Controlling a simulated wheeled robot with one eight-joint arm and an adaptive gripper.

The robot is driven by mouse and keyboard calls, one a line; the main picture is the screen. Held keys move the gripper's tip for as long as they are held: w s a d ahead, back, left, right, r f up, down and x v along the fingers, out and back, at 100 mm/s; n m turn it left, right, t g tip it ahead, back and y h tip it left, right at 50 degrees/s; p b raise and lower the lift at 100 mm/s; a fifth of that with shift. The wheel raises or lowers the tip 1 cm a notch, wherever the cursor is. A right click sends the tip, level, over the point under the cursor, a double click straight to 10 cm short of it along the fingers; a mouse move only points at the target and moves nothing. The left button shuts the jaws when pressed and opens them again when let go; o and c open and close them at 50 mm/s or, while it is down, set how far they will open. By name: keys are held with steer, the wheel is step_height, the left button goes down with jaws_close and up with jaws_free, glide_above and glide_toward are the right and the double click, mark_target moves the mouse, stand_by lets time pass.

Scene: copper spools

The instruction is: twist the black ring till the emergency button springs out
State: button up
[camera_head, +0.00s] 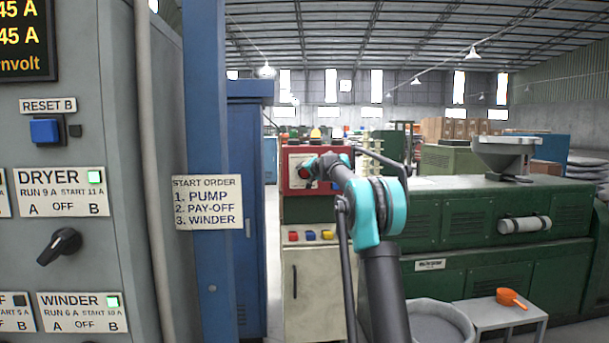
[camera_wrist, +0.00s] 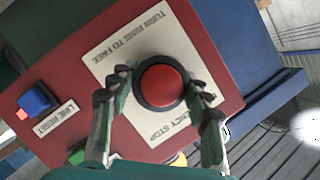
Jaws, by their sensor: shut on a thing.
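The emergency button (camera_wrist: 160,84) is a round red cap in the middle of the wrist view, with the black ring (camera_wrist: 142,101) around its base. It sits on a cream plate (camera_wrist: 128,45) lettered "TURN RING TO FREE" and "EMERGENCY STOP", upside down in this view. My gripper (camera_wrist: 161,88) is shut on the black ring, one finger on each side. In the head view my gripper (camera_head: 318,168) is at the face of the red box (camera_head: 293,187), small and partly covering the button. I cannot tell how far the cap stands out.
A blue line reset button (camera_wrist: 36,99) sits beside the plate on the red box. Green and yellow parts show at the box's lower edge. In the head view, a grey panel (camera_head: 90,140) stands at left, a green machine (camera_head: 470,222) at right.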

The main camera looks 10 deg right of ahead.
steer(key=shift+m, duration=0.5)
steer(key=o, duration=1.2)
steer(key=shift+s, duration=0.1)
steer(key=v, duration=1.2)
steer(key=shift+d+f, duration=0.15)
steer(key=shift+f, duration=0.15)
